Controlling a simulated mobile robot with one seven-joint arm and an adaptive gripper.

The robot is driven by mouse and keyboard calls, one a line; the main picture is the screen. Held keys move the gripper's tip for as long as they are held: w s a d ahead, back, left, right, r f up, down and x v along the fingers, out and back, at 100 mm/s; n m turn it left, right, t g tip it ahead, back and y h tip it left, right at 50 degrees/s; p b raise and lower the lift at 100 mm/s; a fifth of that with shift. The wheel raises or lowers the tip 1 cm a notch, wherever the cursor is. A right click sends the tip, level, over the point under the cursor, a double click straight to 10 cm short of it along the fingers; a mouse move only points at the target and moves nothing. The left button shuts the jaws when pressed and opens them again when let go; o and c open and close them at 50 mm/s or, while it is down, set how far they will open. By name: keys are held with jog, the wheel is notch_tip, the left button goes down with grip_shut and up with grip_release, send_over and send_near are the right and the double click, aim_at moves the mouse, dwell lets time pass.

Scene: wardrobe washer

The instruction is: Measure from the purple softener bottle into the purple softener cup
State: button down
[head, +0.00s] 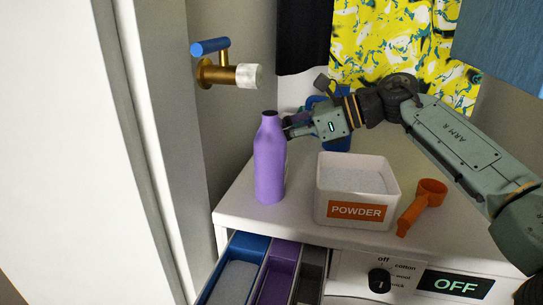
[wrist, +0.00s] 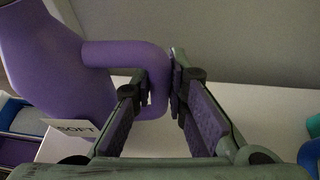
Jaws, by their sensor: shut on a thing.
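The purple softener bottle (head: 269,160) stands upright at the left of the white washer top; I cannot tell whether its base touches. In the wrist view the bottle (wrist: 60,70) fills the left side, with part of a label reading "SOFT" and a loop handle. My gripper (head: 291,128) is at the bottle's right side. In the wrist view its fingers (wrist: 162,88) are shut on the handle. An open drawer below has a purple compartment (head: 277,274) between a blue and a grey one. I see no separate purple cup.
A white powder tub (head: 357,216) and an orange scoop (head: 424,205) stand right of the bottle. A blue object (head: 338,142) is partly hidden behind my gripper. A brass tap (head: 227,72) juts from the wall above. The washer's panel reads "OFF" (head: 455,285).

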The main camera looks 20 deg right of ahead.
jog(key=shift+r, duration=0.15)
jog(key=shift+r+p, duration=1.7)
jog(key=shift+r, duration=0.75)
jog(key=shift+f, duration=0.15)
